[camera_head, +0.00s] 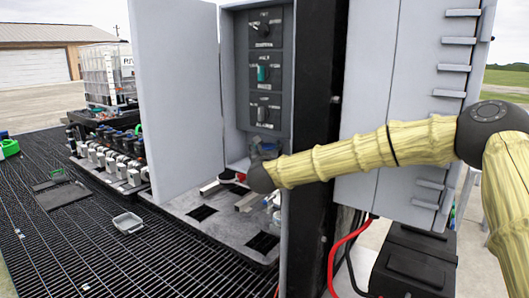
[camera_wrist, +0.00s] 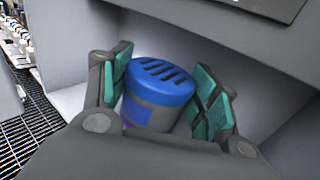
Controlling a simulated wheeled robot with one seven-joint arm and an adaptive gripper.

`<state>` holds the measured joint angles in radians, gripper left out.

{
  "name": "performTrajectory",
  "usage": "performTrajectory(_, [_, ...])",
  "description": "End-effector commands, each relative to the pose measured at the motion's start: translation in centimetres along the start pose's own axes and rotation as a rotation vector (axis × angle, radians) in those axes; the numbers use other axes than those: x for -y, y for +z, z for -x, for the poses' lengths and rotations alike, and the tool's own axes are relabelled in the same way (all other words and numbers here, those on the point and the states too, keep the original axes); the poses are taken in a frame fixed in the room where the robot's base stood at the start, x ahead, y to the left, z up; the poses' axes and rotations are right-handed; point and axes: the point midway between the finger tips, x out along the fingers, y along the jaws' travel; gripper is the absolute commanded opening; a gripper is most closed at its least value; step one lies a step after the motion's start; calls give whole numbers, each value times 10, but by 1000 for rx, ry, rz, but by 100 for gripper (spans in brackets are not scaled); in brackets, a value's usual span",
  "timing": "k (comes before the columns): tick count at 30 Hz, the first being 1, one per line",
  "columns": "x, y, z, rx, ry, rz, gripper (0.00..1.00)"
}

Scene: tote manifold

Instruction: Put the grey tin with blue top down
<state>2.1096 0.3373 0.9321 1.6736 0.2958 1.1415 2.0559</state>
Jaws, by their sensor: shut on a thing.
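In the wrist view, the grey tin with a blue slotted top (camera_wrist: 152,100) sits between the green-padded fingers of my gripper (camera_wrist: 165,98). The fingers are shut on its sides, and the tin leans a little in the picture. Its bottom is hidden by my gripper's body. In the head view my arm reaches into the open grey cabinet (camera_head: 175,80). My gripper is mostly hidden there behind the cabinet's edge and my wrist, and I cannot make out the tin.
The cabinet has a panel of knobs (camera_head: 263,72) above a grey floor plate (camera_head: 205,213) with dark square openings and small items. A clear tray (camera_head: 128,222) lies on the black grating (camera_head: 75,255). A row of valves (camera_head: 110,160) stands at left. Red and black cables hang at front.

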Motion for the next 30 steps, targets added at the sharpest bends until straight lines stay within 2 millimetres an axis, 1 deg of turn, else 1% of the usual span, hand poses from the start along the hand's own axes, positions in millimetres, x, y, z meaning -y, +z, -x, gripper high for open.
performTrajectory(3, [-1, -11, 0, -2, 2, 2, 30])
performTrajectory(6, [-1, -17, 0, 0, 2, 1, 30])
performTrajectory(17, [-1, -21, 0, 0, 1, 0, 30])
performTrajectory(18, [-1, -20, 0, 0, 1, 1, 66])
performTrajectory(21, [-1, -19, 0, 0, 1, 1, 82])
performTrajectory(30, [0, -19, 0, 0, 1, 1, 82])
